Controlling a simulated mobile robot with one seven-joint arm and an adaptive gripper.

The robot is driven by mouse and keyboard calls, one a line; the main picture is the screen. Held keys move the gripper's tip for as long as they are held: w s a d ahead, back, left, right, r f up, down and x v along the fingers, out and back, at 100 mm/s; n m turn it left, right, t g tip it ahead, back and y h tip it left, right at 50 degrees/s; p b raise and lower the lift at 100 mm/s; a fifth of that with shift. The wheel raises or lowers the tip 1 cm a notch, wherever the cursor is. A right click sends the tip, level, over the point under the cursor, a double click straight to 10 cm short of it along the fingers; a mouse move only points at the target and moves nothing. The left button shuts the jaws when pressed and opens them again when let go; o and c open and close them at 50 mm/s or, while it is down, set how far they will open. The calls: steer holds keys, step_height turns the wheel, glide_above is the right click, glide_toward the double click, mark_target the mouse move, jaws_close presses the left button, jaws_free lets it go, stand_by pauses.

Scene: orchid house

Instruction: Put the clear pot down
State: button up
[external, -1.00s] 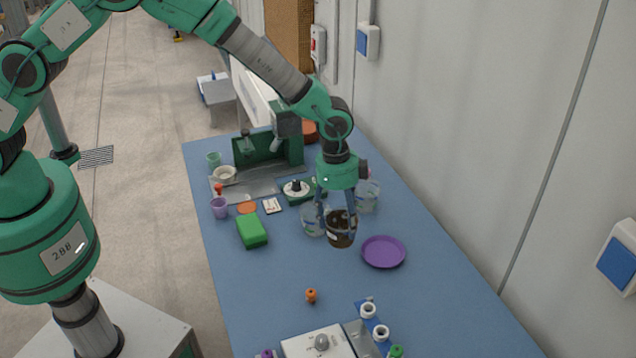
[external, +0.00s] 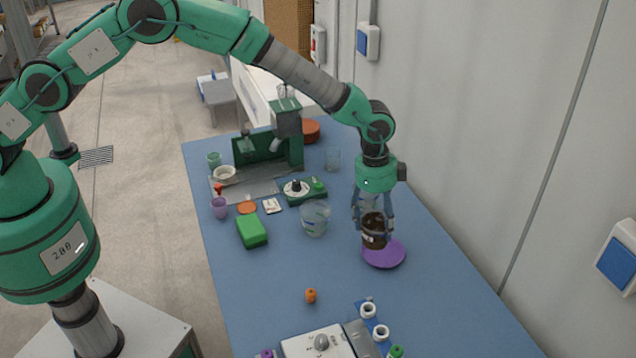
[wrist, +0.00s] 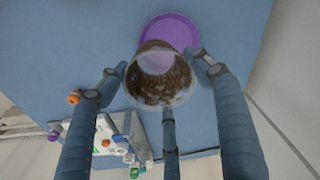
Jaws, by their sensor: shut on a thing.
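The clear pot (external: 374,232), with dark brown stuff inside, is held between the fingers of my gripper (external: 373,218). It looks upright. In the wrist view the pot (wrist: 160,97) sits between my fingers, with its open top toward the camera. A purple saucer (external: 392,261) lies on the blue table, and the pot overlaps its left and back part in the external view. In the wrist view the saucer (wrist: 178,24) shows beyond the pot's far rim. Whether the pot touches the saucer cannot be told.
Another clear vessel (external: 315,218) stands to the left of the held pot, and a clear cup (external: 332,159) stands behind. A green block (external: 252,231) and a small orange piece (external: 311,296) lie on the table (external: 440,310). The right front of the table is clear.

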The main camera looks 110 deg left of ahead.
steer(key=shift+f, duration=1.7)
steer(key=shift+f+b, duration=0.35)
steer(key=shift+f, duration=0.15)
steer(key=o, duration=0.8)
steer(key=shift+r, duration=0.15)
steer(key=shift+r+p, duration=0.4)
steer(key=shift+r, duration=0.05)
step_height(320, 180, up, 12)
steer(key=s, duration=0.1)
steer(key=shift+s+a+f, duration=0.15)
steer(key=shift+s, duration=0.1)
